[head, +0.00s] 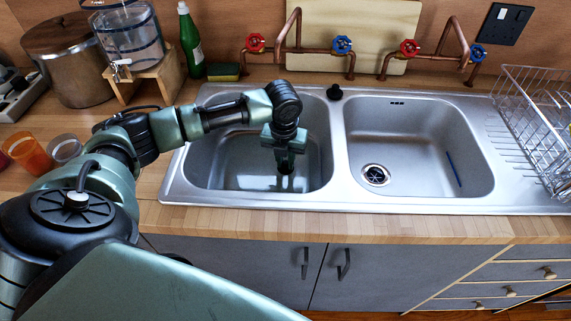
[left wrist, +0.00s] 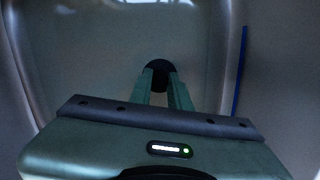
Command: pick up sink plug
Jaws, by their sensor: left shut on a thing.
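The sink plug is a small round black piece at the tips of my left gripper (left wrist: 160,82) in the left wrist view, where the plug (left wrist: 158,70) shows partly behind the fingers. The gripper is shut on the plug. I cannot tell whether the plug touches the basin floor. My right gripper is not in view.
The right basin (head: 415,150) has an open drain (head: 376,175) and a thin blue stick (head: 454,169). Copper taps (head: 299,45) stand behind; a dish rack (head: 540,120) is at right.

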